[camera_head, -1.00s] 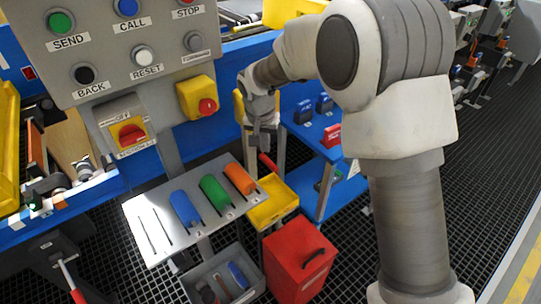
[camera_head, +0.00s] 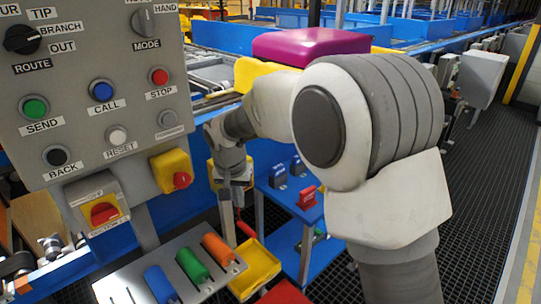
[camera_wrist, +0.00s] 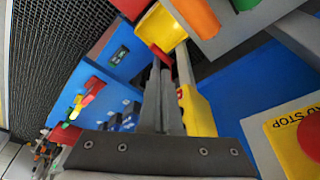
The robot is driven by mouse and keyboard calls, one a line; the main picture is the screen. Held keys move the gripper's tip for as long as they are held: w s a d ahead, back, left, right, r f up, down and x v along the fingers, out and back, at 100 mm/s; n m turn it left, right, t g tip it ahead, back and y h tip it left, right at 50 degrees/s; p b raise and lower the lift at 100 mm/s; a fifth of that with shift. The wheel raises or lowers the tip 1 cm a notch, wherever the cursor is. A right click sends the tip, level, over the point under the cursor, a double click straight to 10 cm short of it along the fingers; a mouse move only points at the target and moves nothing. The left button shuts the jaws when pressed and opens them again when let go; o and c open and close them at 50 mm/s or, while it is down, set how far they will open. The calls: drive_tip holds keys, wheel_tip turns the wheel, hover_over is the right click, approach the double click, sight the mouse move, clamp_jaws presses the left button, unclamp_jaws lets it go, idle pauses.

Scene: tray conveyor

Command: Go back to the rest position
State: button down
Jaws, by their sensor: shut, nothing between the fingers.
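My gripper (camera_head: 227,228) points down at the end of my bent arm, in front of the blue conveyor side and right of the control panel (camera_head: 85,100). A yellow tray (camera_head: 255,272) is beyond the fingertips and also shows in the wrist view (camera_wrist: 163,28). I cannot tell the exact gap between them.
A grey slotted rack (camera_head: 125,285) holds blue, green and orange handles left of my gripper. A blue shelf (camera_head: 290,195) with small blue and red items stands to its right. A magenta tray (camera_head: 310,45) lies on the conveyor behind my arm.

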drive_tip(key=s+d+r+t+p, duration=0.1)
drive_tip(key=s+d+r+p, duration=0.3)
drive_tip(key=d+r, duration=0.5)
drive_tip(key=s+d+r+p, duration=0.1)
drive_tip(key=s+d+r, duration=0.4)
drive_tip(key=d+r, duration=0.35)
drive_tip(key=s+d+r+t+p, duration=0.1)
drive_tip(key=s+d+r+p, duration=0.1)
drive_tip(key=s+d, duration=0.3)
drive_tip(key=s+d+r+p, duration=0.3)
drive_tip(key=s+d, duration=0.2)
drive_tip(key=s, duration=0.6)
drive_tip(key=shift+r+t, duration=0.15)
drive_tip(key=shift+t, duration=0.25)
drive_tip(key=shift+a+n, duration=0.2)
drive_tip(key=shift+n, duration=0.1)
